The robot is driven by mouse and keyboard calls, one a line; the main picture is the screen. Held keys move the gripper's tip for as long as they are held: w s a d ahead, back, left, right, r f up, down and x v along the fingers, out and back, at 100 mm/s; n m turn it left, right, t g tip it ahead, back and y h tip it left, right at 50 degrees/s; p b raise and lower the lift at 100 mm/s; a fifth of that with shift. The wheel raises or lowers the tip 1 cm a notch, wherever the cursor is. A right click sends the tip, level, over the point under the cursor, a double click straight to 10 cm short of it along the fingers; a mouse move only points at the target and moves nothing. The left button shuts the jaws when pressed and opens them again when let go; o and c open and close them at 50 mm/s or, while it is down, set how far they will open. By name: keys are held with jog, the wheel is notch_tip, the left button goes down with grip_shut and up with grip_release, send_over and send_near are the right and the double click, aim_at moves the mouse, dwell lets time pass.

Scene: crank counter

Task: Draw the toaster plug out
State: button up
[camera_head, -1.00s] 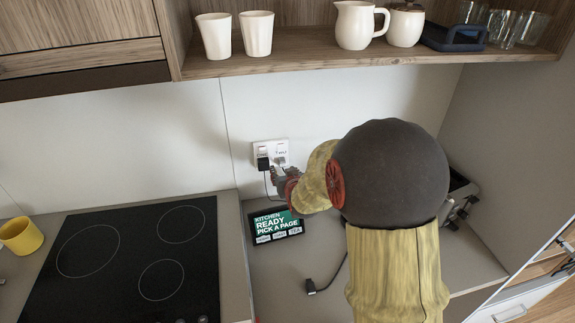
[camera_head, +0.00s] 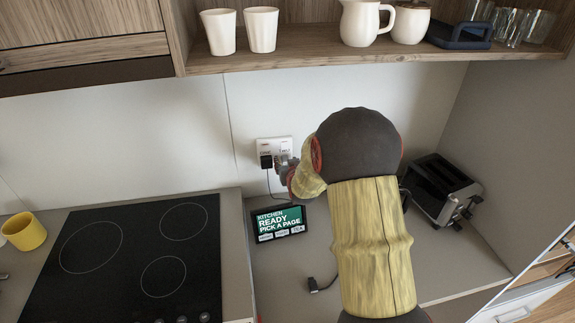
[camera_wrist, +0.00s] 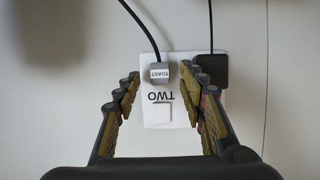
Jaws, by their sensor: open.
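The toaster plug (camera_wrist: 160,74) is a small grey block marked TOAST, with a dark cord. It sits in the white socket plate (camera_wrist: 158,112), which is on the wall in the head view (camera_head: 287,142). My gripper (camera_wrist: 170,92) is open, its fingers spread either side of the toaster plug and apart from it. In the head view my gripper (camera_head: 286,170) is close to the plate and hides much of the plug. The toaster (camera_head: 440,186) stands at the counter's right.
A black plug (camera_wrist: 211,70) sits beside the toaster plug, close to one finger; it also shows in the head view (camera_head: 265,161). A display (camera_head: 279,222) stands below the socket. A loose black plug (camera_head: 314,286) lies on the counter. A shelf (camera_head: 300,60) with cups overhangs.

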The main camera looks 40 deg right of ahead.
grip_shut()
dwell(1.0)
jog(key=shift+s, duration=0.1)
dwell(0.3)
jog(key=shift+s+a, duration=0.15)
jog(key=shift+s, duration=0.1)
jog(key=shift+s+a, duration=0.15)
jog(key=shift+s, duration=0.1)
dwell(0.5)
jog(key=shift+s+a+b, duration=0.2)
jog(key=shift+s+a, duration=0.1)
jog(key=shift+s, duration=0.35)
jog(key=shift+s+a+b, duration=0.25)
jog(key=shift+s+a, duration=0.1)
jog(key=shift+s, duration=0.25)
jog(key=shift+s+a+b, duration=0.2)
jog(key=shift+s+a, duration=0.1)
jog(key=shift+s, duration=0.35)
